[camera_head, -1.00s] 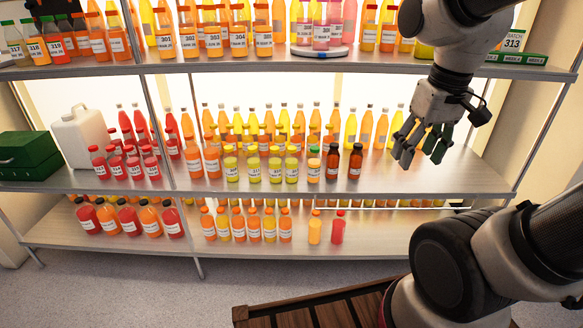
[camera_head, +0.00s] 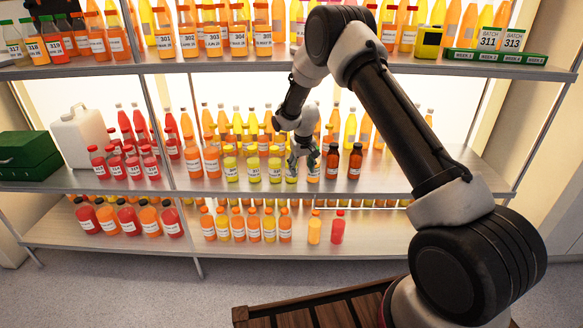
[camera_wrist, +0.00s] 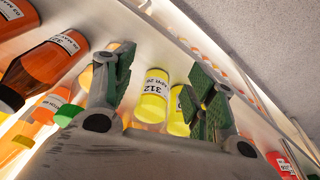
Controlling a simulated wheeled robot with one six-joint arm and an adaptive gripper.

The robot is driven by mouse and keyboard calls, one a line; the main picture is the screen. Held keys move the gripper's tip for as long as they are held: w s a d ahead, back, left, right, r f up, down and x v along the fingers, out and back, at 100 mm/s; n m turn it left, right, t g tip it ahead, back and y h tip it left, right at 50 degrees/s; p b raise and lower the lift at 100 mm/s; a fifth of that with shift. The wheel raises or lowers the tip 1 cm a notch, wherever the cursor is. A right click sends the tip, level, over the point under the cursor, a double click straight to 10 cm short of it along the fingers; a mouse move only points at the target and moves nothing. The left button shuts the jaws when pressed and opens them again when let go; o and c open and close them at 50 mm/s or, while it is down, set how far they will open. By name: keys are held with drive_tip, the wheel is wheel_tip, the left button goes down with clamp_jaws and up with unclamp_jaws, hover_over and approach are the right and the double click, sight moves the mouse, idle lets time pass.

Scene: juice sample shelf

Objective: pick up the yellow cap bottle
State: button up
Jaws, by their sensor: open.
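In the head view several bottles with yellow-green caps, such as this yellow one (camera_head: 253,170), stand in a row on the middle shelf. My gripper (camera_head: 303,158) is at the right end of that row and partly hides the rightmost yellow bottle (camera_head: 291,172) and the green-capped orange bottle. In the wrist view a yellow bottle labelled 312 (camera_wrist: 154,92) shows between the spread fingers of my gripper (camera_wrist: 160,85). The fingers are open and hold nothing. I cannot tell whether they touch the bottle.
Another yellow bottle (camera_wrist: 178,110) is close beside the right finger. The green-capped orange bottle (camera_wrist: 52,104) is left of the left finger. Two dark bottles (camera_head: 344,163) stand right of the gripper. Taller bottles stand behind. The shelf above (camera_head: 230,63) is an overhead edge.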

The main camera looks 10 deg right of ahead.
drive_tip(key=w+a+r+t, duration=0.1)
drive_tip(key=w+r+t, duration=0.1)
drive_tip(key=w+r, duration=0.3)
drive_tip(key=shift+m+y, duration=0.4)
drive_tip(key=x, duration=0.6)
drive_tip(key=w+x, duration=0.1)
drive_tip(key=x, duration=0.2)
drive_tip(key=shift+a, duration=0.3)
